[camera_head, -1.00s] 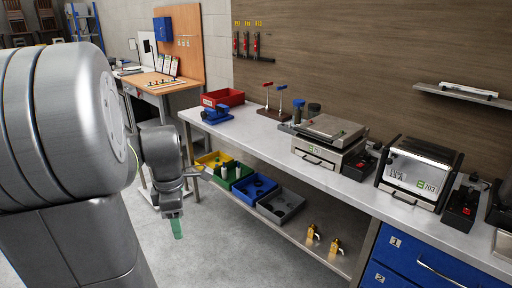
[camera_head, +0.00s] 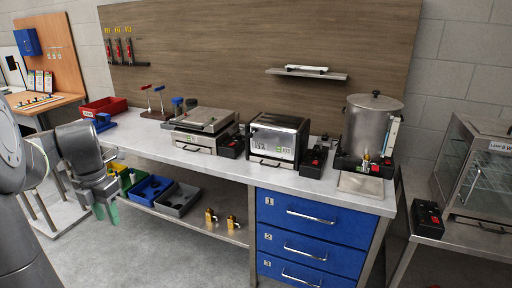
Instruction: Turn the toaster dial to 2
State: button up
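A boxy steel and black appliance (camera_head: 277,137) with a glass front and a front handle stands in the middle of the bench; it may be the toaster. A small black control box (camera_head: 313,162) with a red part sits at its right side. A flatter steel press-like appliance (camera_head: 203,128) with its own control box (camera_head: 232,147) stands to the left. Dial marks are too small to read. My gripper (camera_head: 105,212) hangs at the far left, in front of the bench and well away from these appliances. Its two green fingertips look apart, with nothing between them.
A steel urn (camera_head: 371,125) stands at the bench's right end. A glass cabinet (camera_head: 478,170) and another control box (camera_head: 428,219) are on the right table. Blue drawers (camera_head: 312,222) fill the bench's right half. Open floor lies in front.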

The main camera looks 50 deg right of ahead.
aim_at(318, 153)
jog(key=l+z, duration=0.15)
jog(key=z, duration=1.35)
jog(key=i+l, duration=0.5)
jog(key=i+l+z, duration=0.15)
jog(key=i+l, duration=0.3)
jog(key=i, duration=0.25)
jog(key=i+l, duration=0.45)
jog(key=i, duration=0.15)
